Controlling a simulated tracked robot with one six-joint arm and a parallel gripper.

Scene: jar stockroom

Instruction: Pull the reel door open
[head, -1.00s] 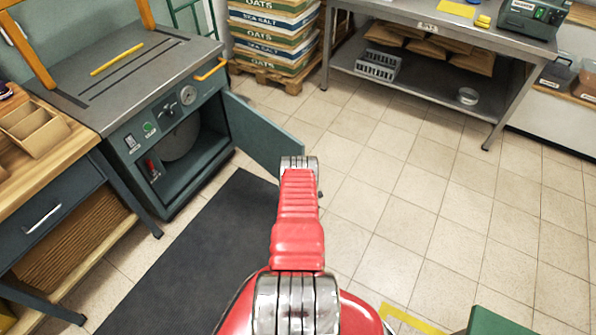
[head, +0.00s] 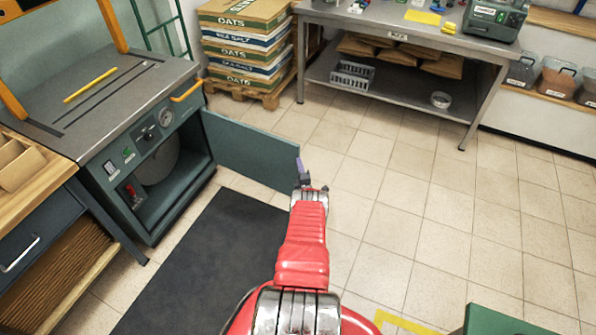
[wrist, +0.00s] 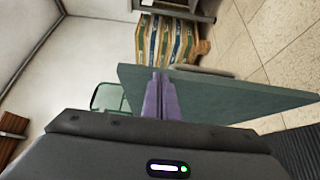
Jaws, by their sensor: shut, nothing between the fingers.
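The reel door (head: 249,149) is a dark green panel. It stands swung well out from the green machine (head: 134,150), and the reel (head: 160,163) shows inside the open compartment. My gripper (head: 299,166) is at the door's free outer end in the head view. In the wrist view my purple fingers (wrist: 160,97) are together and empty, in front of the door panel (wrist: 220,97). I cannot tell whether they touch it. A light bar-like part, perhaps the door's handle (wrist: 203,71), shows at the panel's edge, partly hidden.
A dark mat (head: 205,262) lies on the floor before the machine. Stacked sacks on a pallet (head: 246,88) stand behind the door. A steel table (head: 400,32) is at the back.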

